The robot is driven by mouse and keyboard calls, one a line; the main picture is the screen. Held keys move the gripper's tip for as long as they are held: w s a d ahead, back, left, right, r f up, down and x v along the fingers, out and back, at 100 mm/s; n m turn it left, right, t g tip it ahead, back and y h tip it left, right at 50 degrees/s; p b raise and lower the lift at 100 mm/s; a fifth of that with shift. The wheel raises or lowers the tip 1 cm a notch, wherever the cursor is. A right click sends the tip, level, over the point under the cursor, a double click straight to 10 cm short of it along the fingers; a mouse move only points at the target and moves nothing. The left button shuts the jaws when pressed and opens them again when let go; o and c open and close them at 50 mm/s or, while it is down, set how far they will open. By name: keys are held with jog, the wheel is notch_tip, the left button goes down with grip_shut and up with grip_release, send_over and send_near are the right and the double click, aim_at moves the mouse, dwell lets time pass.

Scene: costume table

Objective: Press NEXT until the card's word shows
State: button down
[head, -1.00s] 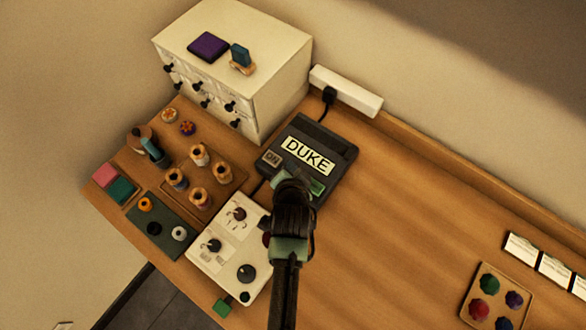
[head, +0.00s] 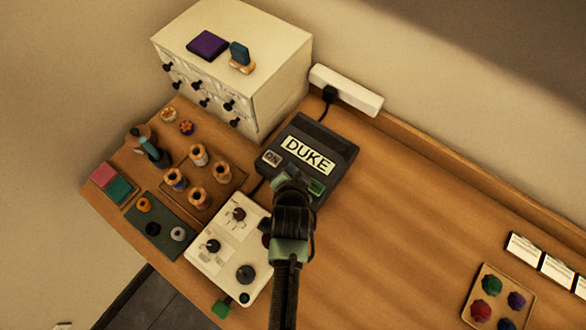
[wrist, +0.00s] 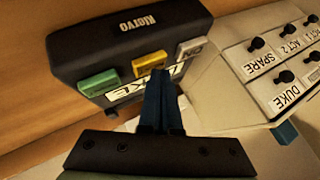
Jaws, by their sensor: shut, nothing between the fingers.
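A dark prompter box (head: 335,140) stands on the table, its display (head: 308,155) reading "DUKE". It has a grey "ON" button (head: 271,158) and a green button (head: 317,187). In the wrist view the box (wrist: 130,40) shows green (wrist: 98,84), yellow (wrist: 149,63) and grey (wrist: 190,48) buttons. No "NEXT" lettering is readable. My gripper (wrist: 160,74) is shut and empty, with its tips close to the yellow button and in front of part of the display. I cannot tell whether they touch. Small white cards (head: 522,248) stand at the right; their words are unreadable.
A white panel with knobs (head: 225,240) lies beside my arm. Thread spools (head: 198,155) stand at left. A tray of coloured pieces (head: 468,300) lies at right. The middle table is clear.

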jog(key=shift+f, duration=0.3)
jog(key=shift+r, duration=0.15)
dwell(0.3)
jog(key=shift+r+p, duration=0.75)
jog(key=shift+r, duration=0.05)
notch_tip(320, 180, up, 5)
jog(key=p, duration=0.4)
jog(key=shift+p, duration=0.4)
dwell(0.3)
dwell(2.8)
